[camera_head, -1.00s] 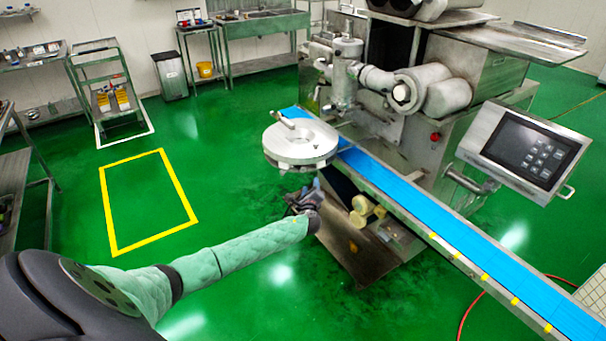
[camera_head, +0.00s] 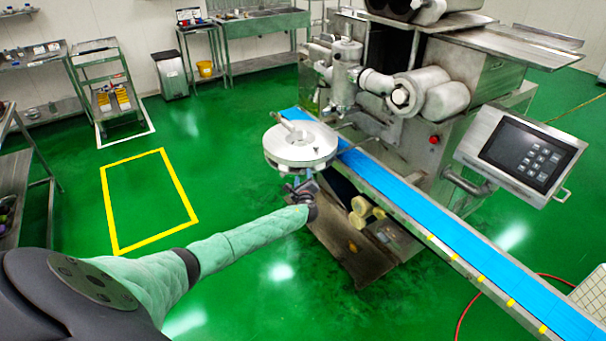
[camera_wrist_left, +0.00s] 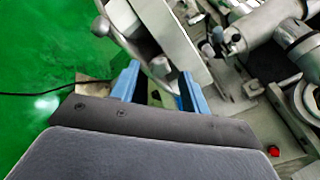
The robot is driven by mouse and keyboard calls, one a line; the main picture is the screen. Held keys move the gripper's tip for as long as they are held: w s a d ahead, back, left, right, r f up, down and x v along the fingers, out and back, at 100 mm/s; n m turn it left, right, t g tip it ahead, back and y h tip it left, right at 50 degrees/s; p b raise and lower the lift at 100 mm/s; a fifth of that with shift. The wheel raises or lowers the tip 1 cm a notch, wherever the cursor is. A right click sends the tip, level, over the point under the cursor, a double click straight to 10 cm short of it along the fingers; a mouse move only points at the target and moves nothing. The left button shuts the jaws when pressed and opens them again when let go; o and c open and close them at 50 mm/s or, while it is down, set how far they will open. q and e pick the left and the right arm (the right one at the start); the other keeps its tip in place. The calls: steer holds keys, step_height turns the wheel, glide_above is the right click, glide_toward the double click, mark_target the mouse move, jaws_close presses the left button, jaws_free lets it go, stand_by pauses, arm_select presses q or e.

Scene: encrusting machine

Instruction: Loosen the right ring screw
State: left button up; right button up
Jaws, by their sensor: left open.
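The encrusting machine (camera_head: 440,130) stands at the right, with a round pale metal disc housing (camera_head: 300,152) in front of it. A small lever or handle (camera_head: 287,123) sticks up from its top. I cannot pick out the right ring screw for sure. My left gripper (camera_head: 303,186) is just below the disc's front underside. In the left wrist view its two blue fingers are spread apart (camera_wrist_left: 158,82) with no object clearly held. Ahead of them are metal machine parts and a rounded grey knob (camera_wrist_left: 101,27). My right gripper is not in view.
A blue conveyor belt (camera_head: 430,205) runs from the disc to the lower right. A control screen (camera_head: 524,155) stands at the right. Green floor (camera_head: 240,290) is clear at the front, around a yellow floor rectangle (camera_head: 150,202). Carts and tables are at the back left.

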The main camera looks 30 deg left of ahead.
arm_select(q)
steer(key=shift+x, duration=0.8)
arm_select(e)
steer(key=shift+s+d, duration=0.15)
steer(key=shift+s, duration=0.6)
arm_select(q)
steer(key=c, duration=1)
steer(key=shift+f, duration=0.1)
steer(key=n+b, duration=0.3)
steer(key=b, duration=0.2)
steer(key=shift+b, duration=0.3)
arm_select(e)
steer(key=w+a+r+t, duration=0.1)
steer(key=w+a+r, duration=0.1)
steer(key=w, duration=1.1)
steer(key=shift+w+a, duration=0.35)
